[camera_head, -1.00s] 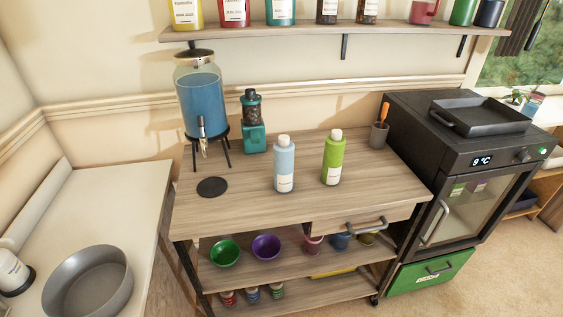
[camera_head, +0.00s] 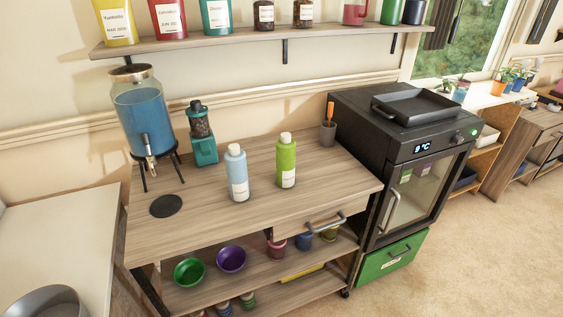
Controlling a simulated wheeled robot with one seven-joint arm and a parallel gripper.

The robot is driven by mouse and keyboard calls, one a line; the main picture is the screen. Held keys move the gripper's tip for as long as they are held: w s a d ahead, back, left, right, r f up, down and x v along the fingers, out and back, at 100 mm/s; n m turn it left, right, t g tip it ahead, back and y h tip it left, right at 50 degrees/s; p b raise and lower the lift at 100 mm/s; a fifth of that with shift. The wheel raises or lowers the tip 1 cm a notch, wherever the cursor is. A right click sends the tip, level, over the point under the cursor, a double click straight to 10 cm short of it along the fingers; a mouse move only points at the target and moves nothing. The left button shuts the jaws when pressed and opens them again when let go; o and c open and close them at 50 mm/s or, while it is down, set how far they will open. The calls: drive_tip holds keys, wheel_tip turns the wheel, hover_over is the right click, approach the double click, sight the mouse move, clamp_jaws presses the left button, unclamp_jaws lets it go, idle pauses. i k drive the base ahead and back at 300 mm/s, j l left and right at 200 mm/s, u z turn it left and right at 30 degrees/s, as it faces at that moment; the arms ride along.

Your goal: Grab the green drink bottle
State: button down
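The green drink bottle (camera_head: 286,162) stands upright on the wooden cart top (camera_head: 215,205). It has a white cap and a pale label. A light blue bottle (camera_head: 238,175) with a white cap stands upright close to its left, with a small gap between them. My gripper is not in view.
A blue drink dispenser (camera_head: 147,115) and a teal grinder (camera_head: 204,145) stand at the back left of the cart. A grey cup (camera_head: 328,133) is at the back right. A black fridge (camera_head: 410,160) adjoins the right side. Carpet (camera_head: 440,270) is clear at the lower right.

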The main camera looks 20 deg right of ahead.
sight(286, 146)
drive_tip(key=i+l+z, duration=0.25)
drive_tip(key=i, duration=0.3)
drive_tip(key=i+z, duration=0.2)
drive_tip(key=i, duration=0.4)
